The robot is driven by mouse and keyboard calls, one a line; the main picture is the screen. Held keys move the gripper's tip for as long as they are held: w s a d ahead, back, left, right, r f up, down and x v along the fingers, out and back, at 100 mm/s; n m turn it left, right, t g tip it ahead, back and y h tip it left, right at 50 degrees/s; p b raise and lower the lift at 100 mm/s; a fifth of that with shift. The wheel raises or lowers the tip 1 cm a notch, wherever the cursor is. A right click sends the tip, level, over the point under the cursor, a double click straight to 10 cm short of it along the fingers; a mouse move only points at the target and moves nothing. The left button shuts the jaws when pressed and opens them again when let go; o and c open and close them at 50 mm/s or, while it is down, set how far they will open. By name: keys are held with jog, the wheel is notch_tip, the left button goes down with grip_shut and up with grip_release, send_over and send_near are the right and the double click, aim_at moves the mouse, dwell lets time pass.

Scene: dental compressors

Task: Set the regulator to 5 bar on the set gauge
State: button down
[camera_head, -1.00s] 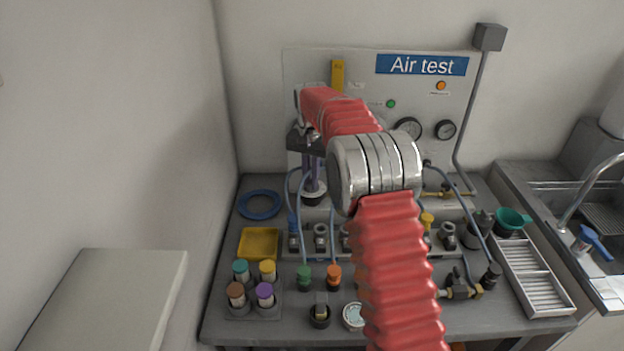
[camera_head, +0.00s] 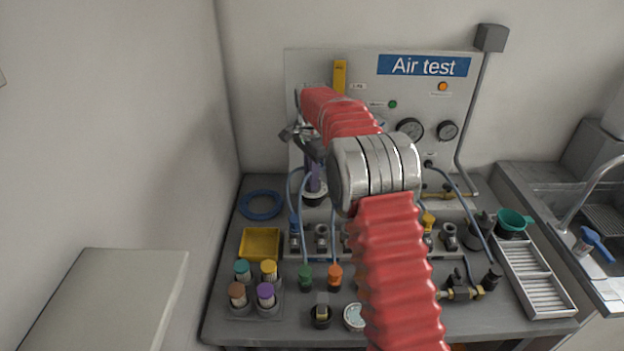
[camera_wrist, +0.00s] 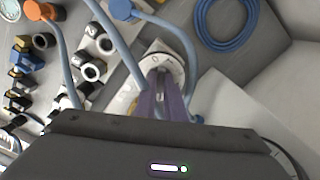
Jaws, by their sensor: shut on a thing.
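The regulator (camera_head: 315,199) stands at the back left of the bench, with a pale round base ringed in dark. It also shows in the wrist view (camera_wrist: 176,62), below my fingers. My gripper (camera_head: 314,183) points down at it, its purple fingers shut on the regulator's knob, which they mostly hide. The fingers also show in the wrist view (camera_wrist: 162,82). Two round gauges, a left one (camera_head: 410,129) and a right one (camera_head: 447,131), sit on the back panel. Their needles are too small to read, and I cannot tell which is the set gauge. My arm hides the panel's middle.
A blue coil (camera_head: 261,204) and a yellow tray (camera_head: 260,244) lie to the left. Several fittings and capped containers fill the bench front. A slotted tray (camera_head: 537,277) is at right.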

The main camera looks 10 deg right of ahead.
jog(key=shift+w+r, duration=0.1)
jog(key=shift+r, duration=0.05)
jog(key=c, duration=1.8)
grip_release()
jog(key=shift+c, duration=0.2)
notch_tip(320, 180, up, 14)
jog(key=shift+f, duration=0.25)
